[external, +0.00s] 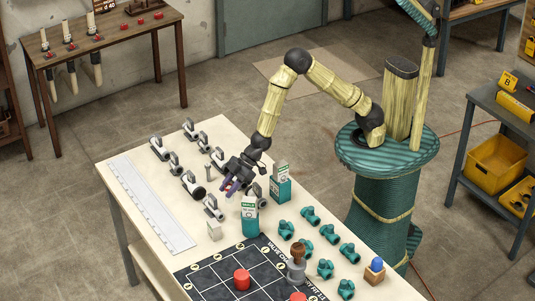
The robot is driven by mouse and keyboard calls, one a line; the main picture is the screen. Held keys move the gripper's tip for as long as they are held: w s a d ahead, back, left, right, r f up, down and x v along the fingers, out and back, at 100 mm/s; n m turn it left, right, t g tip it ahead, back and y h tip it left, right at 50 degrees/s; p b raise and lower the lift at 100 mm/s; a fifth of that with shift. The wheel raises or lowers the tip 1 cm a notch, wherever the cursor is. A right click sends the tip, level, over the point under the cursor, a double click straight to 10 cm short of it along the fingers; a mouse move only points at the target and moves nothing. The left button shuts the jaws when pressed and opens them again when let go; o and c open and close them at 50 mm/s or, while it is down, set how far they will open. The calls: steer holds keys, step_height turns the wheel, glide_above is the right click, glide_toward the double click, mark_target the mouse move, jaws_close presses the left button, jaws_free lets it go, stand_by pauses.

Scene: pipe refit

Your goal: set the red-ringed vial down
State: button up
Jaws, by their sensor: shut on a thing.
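My gripper (231,188) is over the middle of the white table (230,139), among grey pipe fittings. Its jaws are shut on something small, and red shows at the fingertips. I take this to be the red-ringed vial, but it is too small and too covered by the jaws to make out its body or its tilt. I cannot tell whether it touches the table.
Grey fittings (193,184) crowd left of my gripper. Two teal boxes (250,218) (280,188) stand close to its right. Teal fittings (325,269), a wooden-handled tool (297,268) and a black gridded mat (215,291) lie nearer the front. A long white strip (150,206) lies along the left edge.

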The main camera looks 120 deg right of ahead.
steer(key=s+d+r+n+g+y+b, duration=0.2)
steer(key=d+n+y, duration=0.3)
steer(key=d+n, duration=0.3)
steer(key=s+d+b, duration=0.1)
steer(key=d, duration=0.1)
steer(key=shift+s+d+y, duration=0.3)
steer(key=shift+s+y, duration=0.1)
step_height(320, 180, down, 6)
steer(key=shift+f+p, duration=0.15)
steer(key=shift+p, duration=0.2)
steer(key=shift+f, duration=0.1)
steer(key=shift+f, duration=1.75)
